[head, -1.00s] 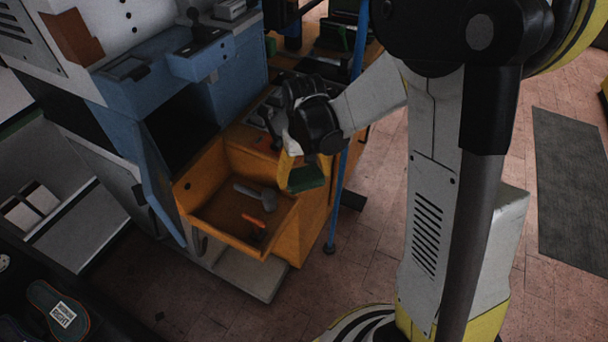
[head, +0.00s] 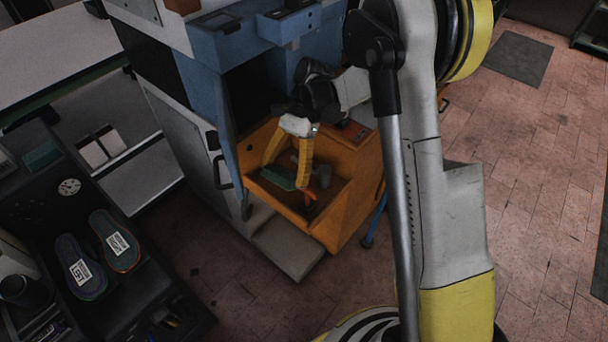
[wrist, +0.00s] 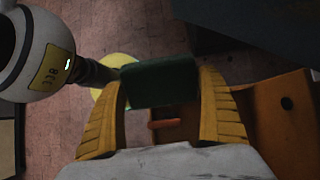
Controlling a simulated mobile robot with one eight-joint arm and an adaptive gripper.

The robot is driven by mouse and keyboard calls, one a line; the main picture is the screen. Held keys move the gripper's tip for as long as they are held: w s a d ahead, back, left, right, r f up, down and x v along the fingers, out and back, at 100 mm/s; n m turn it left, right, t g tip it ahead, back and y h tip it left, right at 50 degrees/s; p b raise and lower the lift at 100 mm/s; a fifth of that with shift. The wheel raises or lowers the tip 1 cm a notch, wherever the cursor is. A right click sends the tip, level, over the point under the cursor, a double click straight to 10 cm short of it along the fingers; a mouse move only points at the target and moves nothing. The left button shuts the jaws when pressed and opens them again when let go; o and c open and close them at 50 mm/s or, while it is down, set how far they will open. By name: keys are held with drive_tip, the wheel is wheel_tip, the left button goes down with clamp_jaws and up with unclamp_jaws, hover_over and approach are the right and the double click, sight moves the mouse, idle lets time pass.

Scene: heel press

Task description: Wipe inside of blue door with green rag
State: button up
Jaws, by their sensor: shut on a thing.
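The green rag (head: 279,180) is a small dark green block-like pad. My gripper (head: 286,176) has yellow fingers and is shut on it, pointing down above the orange drawer. In the wrist view the rag (wrist: 160,82) sits between both fingers. The blue door (head: 231,168) of the blue machine stands open to the left of the gripper and shows as a narrow, nearly edge-on panel. The rag is apart from the door, a short way to its right. I cannot clearly pick out the door in the wrist view.
The open orange drawer (head: 345,222) below the gripper holds a grey-headed tool and an orange-red piece (head: 311,195). A grey cabinet door with a handle (head: 190,150) stands left. A dark bench with two insoles (head: 115,240) is front left. Open floor lies right.

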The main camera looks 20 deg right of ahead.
sight(270, 168)
drive_tip(key=m+y, duration=0.2)
drive_tip(key=w+a+r+m+t+y+b, duration=0.1)
drive_tip(key=m+y, duration=0.1)
drive_tip(key=y, duration=0.1)
drive_tip(key=a+r+m+t+y, duration=0.1)
drive_tip(key=m+y, duration=0.1)
drive_tip(key=shift+w+r+b, duration=0.1)
drive_tip(key=shift+w+b, duration=0.05)
drive_tip(key=shift+b, duration=0.15)
drive_tip(key=r+m+t+y, duration=0.1)
drive_tip(key=d+r+m+t+y+b, duration=0.1)
drive_tip(key=r+y, duration=0.1)
drive_tip(key=w+r+m+t+y, duration=0.1)
drive_tip(key=r+y, duration=0.1)
drive_tip(key=shift+d+t+b, duration=0.2)
drive_tip(key=shift+t+b, duration=0.1)
drive_tip(key=shift+b, duration=0.1)
drive_tip(key=shift+d+r+y, duration=0.1)
drive_tip(key=shift+r+y, duration=0.15)
drive_tip(key=shift+y, duration=0.05)
drive_tip(key=shift+a+r, duration=0.15)
drive_tip(key=shift+a, duration=0.05)
drive_tip(key=a, duration=0.2)
drive_tip(key=shift+a+p, duration=0.35)
drive_tip(key=shift+a, duration=0.05)
drive_tip(key=shift+w+a, duration=0.1)
drive_tip(key=shift+a, duration=1.2)
drive_tip(key=shift+a, duration=0.9)
